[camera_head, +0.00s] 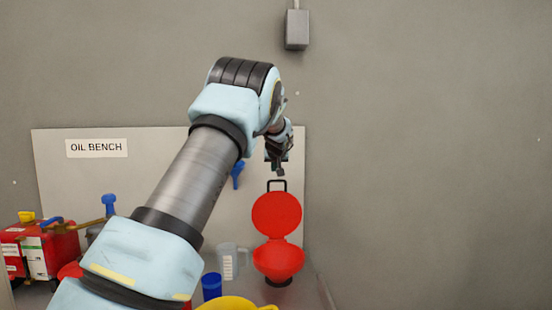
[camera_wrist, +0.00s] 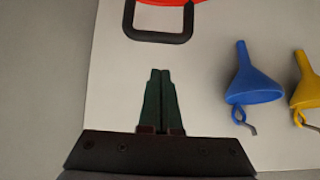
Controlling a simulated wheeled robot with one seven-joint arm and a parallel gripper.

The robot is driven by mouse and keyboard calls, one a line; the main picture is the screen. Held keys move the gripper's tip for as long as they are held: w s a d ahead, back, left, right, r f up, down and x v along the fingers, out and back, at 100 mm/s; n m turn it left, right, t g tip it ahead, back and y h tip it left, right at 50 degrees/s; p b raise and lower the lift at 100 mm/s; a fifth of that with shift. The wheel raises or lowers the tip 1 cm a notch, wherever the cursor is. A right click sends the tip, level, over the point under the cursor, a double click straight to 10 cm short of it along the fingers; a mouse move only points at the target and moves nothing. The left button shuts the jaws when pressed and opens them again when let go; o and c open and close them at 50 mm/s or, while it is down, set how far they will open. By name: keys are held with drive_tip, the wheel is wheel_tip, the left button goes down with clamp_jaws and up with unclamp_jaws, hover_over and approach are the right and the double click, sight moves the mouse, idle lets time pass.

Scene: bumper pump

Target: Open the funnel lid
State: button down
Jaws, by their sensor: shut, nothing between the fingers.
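The red funnel (camera_head: 278,262) stands on the bench in the head view. Its round red lid (camera_head: 277,215) stands upright above the bowl, hinged at the back, so the funnel is open. A black loop handle (camera_head: 277,184) sticks up from the lid's top edge. In the wrist view the handle (camera_wrist: 158,37) and a strip of the red lid (camera_wrist: 172,2) show at the top. My gripper (camera_head: 280,170) is just above the handle in the head view, apart from it. In the wrist view its green fingers (camera_wrist: 160,75) are together and hold nothing.
A blue funnel (camera_wrist: 250,82) and a yellow funnel (camera_wrist: 308,85) hang on the back panel. A clear measuring jug (camera_head: 229,262), a blue cup (camera_head: 211,286) and a yellow container (camera_head: 238,303) stand left of the red funnel. Red cans (camera_head: 50,252) stand far left. The wall at right is clear.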

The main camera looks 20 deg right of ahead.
drive_tip(key=shift+s+a+f+p, duration=0.1)
drive_tip(key=shift+s+f+p, duration=0.25)
drive_tip(key=shift+f+p, duration=0.3)
drive_tip(key=shift+s+a+f+p, duration=0.1)
drive_tip(key=shift+s+f+p, duration=0.2)
drive_tip(key=shift+f+p, duration=0.35)
drive_tip(key=shift+s, duration=0.1)
drive_tip(key=shift+f, duration=0.15)
